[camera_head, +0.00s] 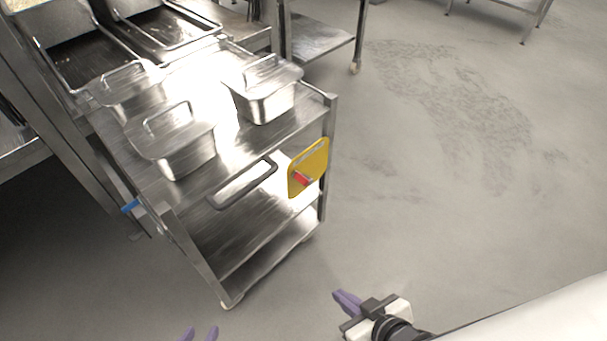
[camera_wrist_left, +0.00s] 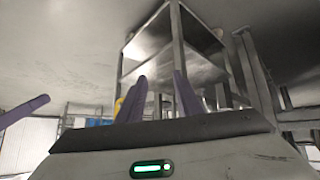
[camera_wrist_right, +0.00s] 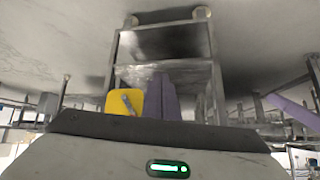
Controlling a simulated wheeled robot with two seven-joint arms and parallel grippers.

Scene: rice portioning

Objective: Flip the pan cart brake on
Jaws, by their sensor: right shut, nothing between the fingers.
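The steel pan cart (camera_head: 236,187) stands left of centre in the head view. A yellow plate (camera_head: 309,160) with a red-ended lever (camera_head: 301,179) is fixed at the right of its near end, beside the handle (camera_head: 243,184). The yellow plate (camera_wrist_right: 117,103) and a grey lever on it (camera_wrist_right: 127,102) also show in the right wrist view. My left gripper (camera_head: 200,333) is open and empty at the bottom edge, short of the cart. My right gripper (camera_head: 347,301) is shut and empty, below and right of the yellow plate, apart from it.
Several lidded steel pans (camera_head: 172,142) stand on the cart's top. A counter with wells (camera_head: 75,50) adjoins its far left side. A blue tab (camera_head: 131,206) shows at the cart's left. Another steel table (camera_head: 318,40) stands behind. The floor (camera_head: 450,160) to the right is clear.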

